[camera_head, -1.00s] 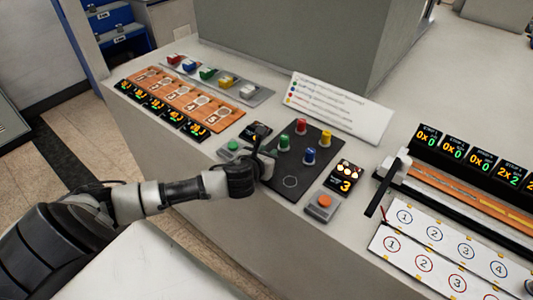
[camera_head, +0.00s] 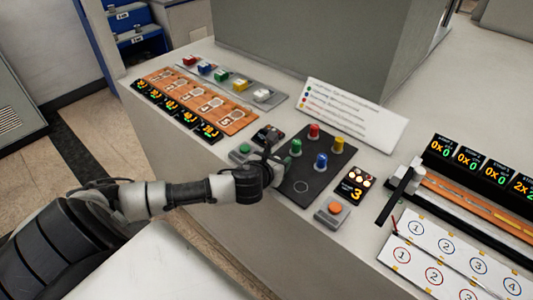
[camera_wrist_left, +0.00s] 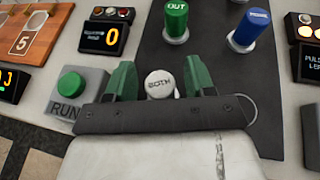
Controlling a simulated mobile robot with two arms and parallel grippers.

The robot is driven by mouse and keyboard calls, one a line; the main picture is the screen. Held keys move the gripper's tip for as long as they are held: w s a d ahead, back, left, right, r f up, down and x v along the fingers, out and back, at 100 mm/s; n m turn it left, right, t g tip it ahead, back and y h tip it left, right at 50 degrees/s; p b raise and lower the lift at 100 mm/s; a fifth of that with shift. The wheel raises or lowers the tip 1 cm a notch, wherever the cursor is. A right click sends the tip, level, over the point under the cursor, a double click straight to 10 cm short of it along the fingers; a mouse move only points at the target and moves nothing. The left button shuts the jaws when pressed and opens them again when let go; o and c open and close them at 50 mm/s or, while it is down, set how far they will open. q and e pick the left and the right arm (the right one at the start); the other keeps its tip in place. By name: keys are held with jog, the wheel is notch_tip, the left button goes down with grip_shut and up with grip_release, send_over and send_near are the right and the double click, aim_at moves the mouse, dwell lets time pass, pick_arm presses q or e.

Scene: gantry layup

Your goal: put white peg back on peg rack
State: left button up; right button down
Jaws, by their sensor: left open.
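The white peg (camera_wrist_left: 160,84), lettered "BOTH" on top, stands between the two green fingertips of my left gripper (camera_wrist_left: 158,84) in the left wrist view. The fingers are apart, with small gaps to the peg. In the head view my left gripper (camera_head: 272,164) is low over the left edge of the dark peg board (camera_head: 318,182), and the peg cannot be made out clearly there. The board holds a green peg (camera_head: 295,147), a red peg (camera_head: 313,131), a blue peg (camera_head: 320,160) and a yellow peg (camera_head: 337,144). An empty ring (camera_head: 301,187) is marked near its front.
A green RUN button (camera_wrist_left: 72,82) is just left of my gripper. An orange button (camera_head: 334,208) and a display (camera_head: 355,184) are right of the board. An orange numbered rack (camera_head: 200,100) is at the left.

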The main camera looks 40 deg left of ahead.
pick_arm(q)
jog(key=v, duration=1)
jog(key=shift+s+b, duration=0.35)
jog(key=shift+b, duration=0.05)
jog(key=shift+d+r, duration=0.1)
